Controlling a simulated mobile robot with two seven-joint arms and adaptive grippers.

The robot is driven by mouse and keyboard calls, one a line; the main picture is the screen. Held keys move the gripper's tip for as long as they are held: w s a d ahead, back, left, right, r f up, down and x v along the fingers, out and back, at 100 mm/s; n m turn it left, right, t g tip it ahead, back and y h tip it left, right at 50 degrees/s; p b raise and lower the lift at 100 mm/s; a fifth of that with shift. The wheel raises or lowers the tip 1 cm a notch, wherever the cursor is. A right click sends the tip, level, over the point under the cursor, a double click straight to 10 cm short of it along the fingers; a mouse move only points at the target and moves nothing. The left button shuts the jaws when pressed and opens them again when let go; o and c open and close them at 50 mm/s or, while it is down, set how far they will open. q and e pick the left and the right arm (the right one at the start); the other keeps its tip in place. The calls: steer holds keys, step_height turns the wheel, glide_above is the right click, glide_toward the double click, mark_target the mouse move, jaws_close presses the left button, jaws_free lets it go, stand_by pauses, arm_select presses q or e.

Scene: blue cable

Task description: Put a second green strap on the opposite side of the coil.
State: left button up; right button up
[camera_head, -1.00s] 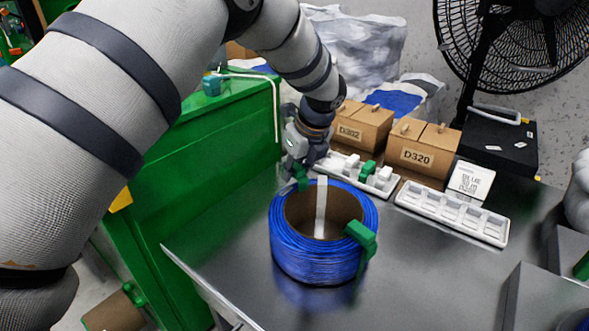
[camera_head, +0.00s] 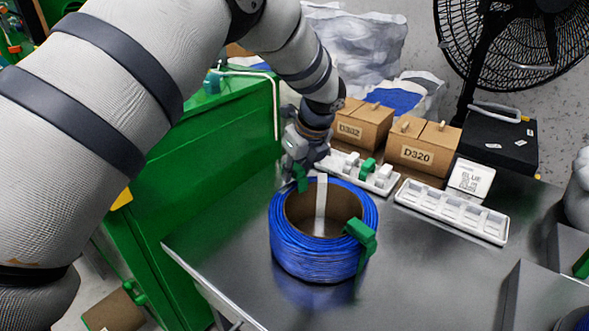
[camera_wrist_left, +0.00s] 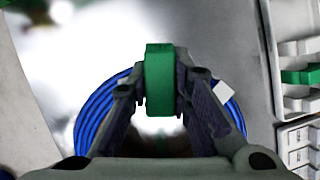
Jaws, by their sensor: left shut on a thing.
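The blue cable coil (camera_head: 318,257) lies flat on the metal table, its hollow middle facing up. One green strap (camera_head: 361,237) sits over its near right rim. A white band (camera_head: 321,206) crosses the rim at the back. My left gripper (camera_head: 299,172) is at the coil's far left rim, shut on another green strap (camera_head: 301,182). The left wrist view shows this strap (camera_wrist_left: 160,78) upright between the fingers, with the coil (camera_wrist_left: 92,118) behind. I cannot tell whether the held strap touches the rim. My right gripper is not in view.
A white rack (camera_head: 345,174) holding a green strap (camera_head: 368,168) stands close behind the coil. An emptier white tray (camera_head: 452,213), cardboard boxes (camera_head: 416,157) and a labelled white box (camera_head: 470,180) are nearby. A green cabinet (camera_head: 215,145) is at left.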

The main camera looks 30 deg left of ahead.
arm_select(q)
steer(key=o, duration=0.5)
steer(key=o, duration=0.5)
steer(key=shift+o, duration=0.2)
steer(key=shift+r+p, duration=0.5)
steer(key=shift+r, duration=3)
